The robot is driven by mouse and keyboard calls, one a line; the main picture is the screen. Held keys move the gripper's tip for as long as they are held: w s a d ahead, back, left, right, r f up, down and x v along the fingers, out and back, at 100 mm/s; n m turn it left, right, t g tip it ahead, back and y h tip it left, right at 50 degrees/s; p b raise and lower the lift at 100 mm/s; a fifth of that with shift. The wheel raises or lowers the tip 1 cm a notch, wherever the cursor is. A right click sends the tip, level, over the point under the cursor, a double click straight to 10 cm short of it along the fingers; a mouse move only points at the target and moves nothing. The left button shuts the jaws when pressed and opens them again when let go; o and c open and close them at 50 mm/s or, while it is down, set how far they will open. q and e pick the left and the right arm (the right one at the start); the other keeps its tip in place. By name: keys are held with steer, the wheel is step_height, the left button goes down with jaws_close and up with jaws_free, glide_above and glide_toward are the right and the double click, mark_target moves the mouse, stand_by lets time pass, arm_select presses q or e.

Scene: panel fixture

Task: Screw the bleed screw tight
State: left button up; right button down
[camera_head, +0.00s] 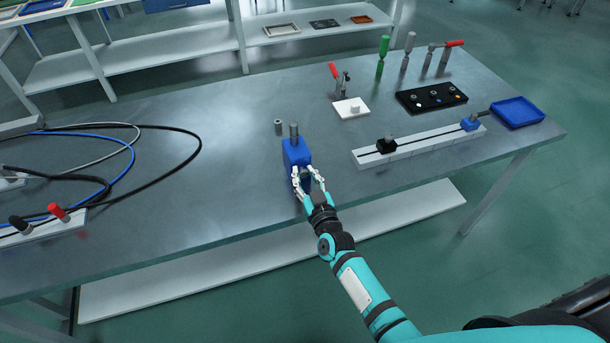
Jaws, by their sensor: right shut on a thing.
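A blue block (296,153) stands on the metal table, with a grey post (294,130) upright on its top. My right gripper (308,177) reaches in from the front and is shut at the block's near face. The bleed screw is hidden between the fingers, so its thread and how deep it sits cannot be seen. My left gripper is not in view.
A small grey cylinder (278,128) stands just behind the block. A white rail (420,146), a black tray (431,97), a white plate (350,108) and a blue tray (517,112) are to the right. Cables (190,150) loop at left. The table (230,215) is clear around the block.

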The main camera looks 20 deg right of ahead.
steer(key=m, duration=0.3)
steer(key=c, duration=1.1)
jaws_free()
steer(key=s, duration=1.2)
steer(key=shift+d, duration=0.2)
